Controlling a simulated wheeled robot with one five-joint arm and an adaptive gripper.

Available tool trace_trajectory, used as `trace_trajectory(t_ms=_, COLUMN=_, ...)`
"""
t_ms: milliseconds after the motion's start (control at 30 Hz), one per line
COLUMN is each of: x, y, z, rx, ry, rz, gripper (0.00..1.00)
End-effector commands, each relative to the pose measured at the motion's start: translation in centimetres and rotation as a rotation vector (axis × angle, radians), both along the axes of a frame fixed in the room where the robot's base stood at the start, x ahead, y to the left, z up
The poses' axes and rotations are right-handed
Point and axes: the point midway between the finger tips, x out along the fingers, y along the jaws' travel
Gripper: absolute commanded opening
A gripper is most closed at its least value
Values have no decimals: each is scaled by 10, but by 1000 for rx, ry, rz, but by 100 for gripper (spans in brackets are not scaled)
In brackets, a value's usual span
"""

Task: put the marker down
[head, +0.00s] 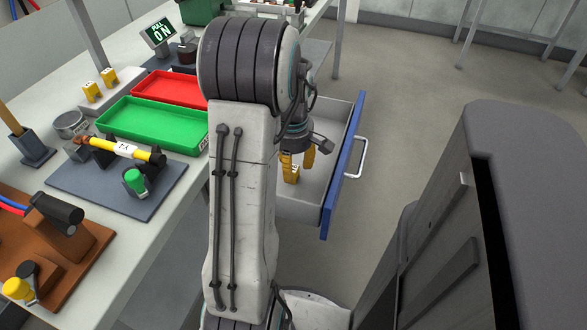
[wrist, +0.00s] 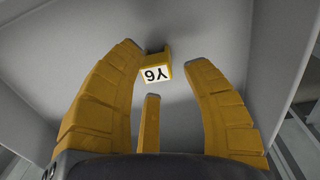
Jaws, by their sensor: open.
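My gripper (wrist: 160,58) is open, with yellow fingers on either side of the marker. A visible gap separates the marker from the right finger; the left fingertip is very close to it. In the head view my gripper (head: 300,165) hangs inside the drawer, and I cannot clearly separate the marker from the yellow fingers there.
The drawer's blue front (head: 343,165) has a pale handle (head: 357,160). On the bench are a green tray (head: 150,125), a red tray (head: 172,89) and a white block (head: 105,92) with two yellow pieces. Open floor (head: 420,85) lies right of the drawer.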

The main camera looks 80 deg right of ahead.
Motion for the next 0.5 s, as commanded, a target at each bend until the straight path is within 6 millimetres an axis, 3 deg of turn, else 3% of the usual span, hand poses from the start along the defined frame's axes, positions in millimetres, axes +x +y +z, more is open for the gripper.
trace_trajectory(t_ms=200, x=0, y=1, z=45, rx=-3, ry=-1, rz=0, gripper=44)
trace_trajectory(t_ms=500, x=0, y=4, z=83, rx=-2, ry=0, rz=0, gripper=44)
